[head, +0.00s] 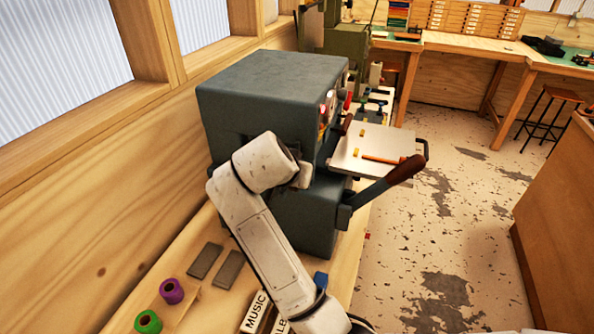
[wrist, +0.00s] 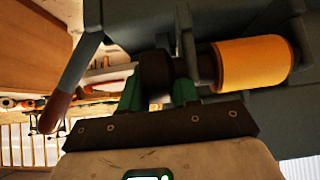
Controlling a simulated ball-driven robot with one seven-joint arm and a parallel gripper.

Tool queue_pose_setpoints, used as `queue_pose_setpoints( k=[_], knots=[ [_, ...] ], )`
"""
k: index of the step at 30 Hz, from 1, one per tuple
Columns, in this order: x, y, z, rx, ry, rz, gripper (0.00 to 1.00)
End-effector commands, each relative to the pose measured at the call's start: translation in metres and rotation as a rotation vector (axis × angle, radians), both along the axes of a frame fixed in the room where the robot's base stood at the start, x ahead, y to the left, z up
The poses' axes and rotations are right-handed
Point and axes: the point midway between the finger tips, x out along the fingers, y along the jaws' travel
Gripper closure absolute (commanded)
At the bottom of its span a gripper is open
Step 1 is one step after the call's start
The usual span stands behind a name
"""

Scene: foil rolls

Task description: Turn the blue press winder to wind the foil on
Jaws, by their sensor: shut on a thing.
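The blue-grey press (head: 265,90) stands on the bench in the head view. My gripper (wrist: 158,92) shows green fingers in the wrist view, one on each side of a dark round winder knob (wrist: 156,68), and is shut on it. A gold foil roll (wrist: 252,65) sits to the right of the knob, in line with it, against the dark press body. In the head view my arm reaches to the press's near side; the knob and the foil roll cannot be made out there.
A lever with a brown handle (head: 403,169) sticks out right of the press, near a pale plate (head: 375,150). Purple (head: 172,290) and green (head: 148,321) rolls and two grey bars (head: 217,265) lie on the bench. A wooden wall is close on the left. Open floor lies right.

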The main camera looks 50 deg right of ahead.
Motion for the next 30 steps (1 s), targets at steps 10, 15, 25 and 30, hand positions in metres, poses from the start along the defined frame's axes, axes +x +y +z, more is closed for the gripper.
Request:
queue_pose_setpoints(
  k=[10, 15, 25, 30],
  knots=[
    [0.0011, 0.0001, 0.0007, 0.008, 0.0, 0.003, 1.0],
    [0.001, 0.0001, 0.0007, 0.008, -0.001, 0.002, 0.64],
    [0.0004, -0.0002, 0.0002, 0.008, 0.001, 0.0, 0.49],
    [-0.0004, 0.0037, 0.0043, 0.007, -0.001, 0.001, 0.49]
  ],
)
